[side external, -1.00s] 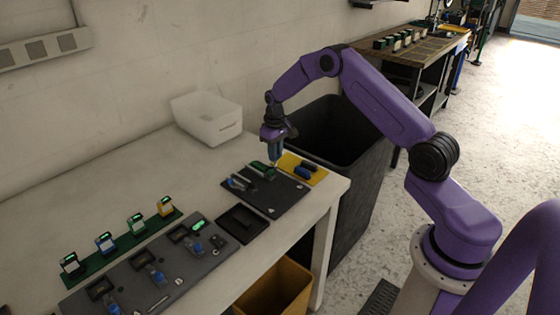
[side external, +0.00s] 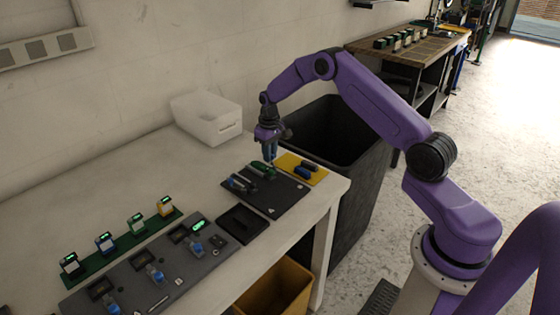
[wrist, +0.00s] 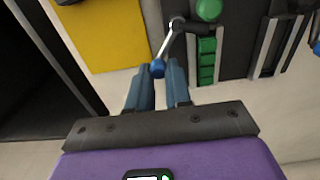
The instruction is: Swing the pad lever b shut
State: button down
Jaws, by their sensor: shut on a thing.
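In the wrist view, a thin silver lever (wrist: 166,47) with a blue ball knob (wrist: 157,69) reaches from a pivot on a dark board (wrist: 234,50) towards my gripper (wrist: 160,72). My gripper is shut on the blue knob, which sits between its blue fingertips. Beside the lever's pivot is a green block (wrist: 207,60) with a round green knob. No letter shows on the lever. In the side external view, my gripper (side external: 270,160) points down at the far edge of the dark board (side external: 275,203); its fingers hide the knob there.
A yellow mat (side external: 318,178) with dark blue pads lies right of the board. A second clamp (side external: 240,183) stands at the board's left. A black tray (side external: 243,224) lies in front, a white bin (side external: 207,118) behind. A large black bin (side external: 340,150) stands beyond the table edge.

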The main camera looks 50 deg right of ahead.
jog(key=shift+s+a+f, duration=0.1)
jog(key=shift+a+f, duration=0.15)
jog(key=shift+a, duration=0.25)
jog(key=shift+s+a+f, duration=0.1)
jog(key=shift+a+f, duration=0.1)
jog(key=shift+a, duration=0.3)
jog(key=shift+w+a, duration=0.15)
jog(key=c, duration=1.2)
grip_release()
jog(key=shift+o, duration=0.2)
jog(key=shift+w+d+r, duration=0.1)
jog(key=shift+d+r, duration=0.1)
jog(key=shift+r, duration=1.15)
jog(key=shift+w+d+r, duration=0.1)
jog(key=shift+d+r, duration=0.05)
jog(key=shift+r, duration=2.45)
